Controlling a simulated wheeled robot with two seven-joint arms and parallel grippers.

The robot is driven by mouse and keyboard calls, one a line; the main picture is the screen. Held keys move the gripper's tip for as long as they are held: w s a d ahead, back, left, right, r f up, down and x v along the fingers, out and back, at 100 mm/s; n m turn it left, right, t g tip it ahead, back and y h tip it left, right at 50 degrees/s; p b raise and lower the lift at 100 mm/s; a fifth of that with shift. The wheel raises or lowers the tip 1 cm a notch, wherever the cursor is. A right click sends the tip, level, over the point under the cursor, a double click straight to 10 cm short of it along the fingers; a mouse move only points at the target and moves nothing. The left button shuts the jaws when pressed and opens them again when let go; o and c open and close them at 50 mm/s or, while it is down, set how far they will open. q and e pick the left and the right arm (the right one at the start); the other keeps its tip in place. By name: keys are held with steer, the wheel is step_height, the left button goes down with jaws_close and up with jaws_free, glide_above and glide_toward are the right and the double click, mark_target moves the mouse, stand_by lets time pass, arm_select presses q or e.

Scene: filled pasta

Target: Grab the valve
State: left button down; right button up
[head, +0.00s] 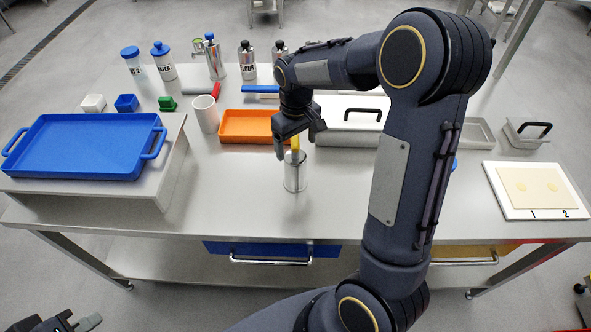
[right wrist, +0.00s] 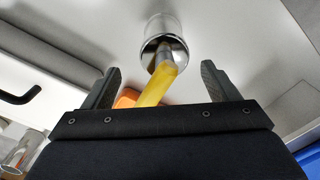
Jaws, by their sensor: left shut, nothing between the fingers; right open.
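A metal cup (head: 296,176) stands near the middle of the table. A tool with a yellow handle (head: 295,144) stands in it, handle up. My right gripper (head: 299,139) is open above the cup, its fingers around the upper handle. In the right wrist view, the yellow handle (right wrist: 160,82) runs between the two open fingers (right wrist: 158,84), and the metal cup (right wrist: 165,26) is beyond. The tool's lower end is hidden in the cup. I cannot tell which part is called the valve. My left gripper (head: 88,322) is shut and empty at the lower left, away from the table.
An orange tray (head: 246,138) and a white mug (head: 205,114) are left of the cup. A blue tray (head: 85,176) lies on a raised stand at left. Several bottles stand at the back. A white board (head: 510,211) lies at right. My right arm hides part of the table.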

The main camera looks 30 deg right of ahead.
mark_target(295, 155)
steer(key=f, duration=0.4)
steer(key=shift+s+a+f, duration=0.2)
steer(key=shift+a, duration=0.05)
steer(key=shift+c, duration=0.3)
steer(key=c, duration=1.7)
jaws_close()
steer(key=shift+r, duration=0.2)
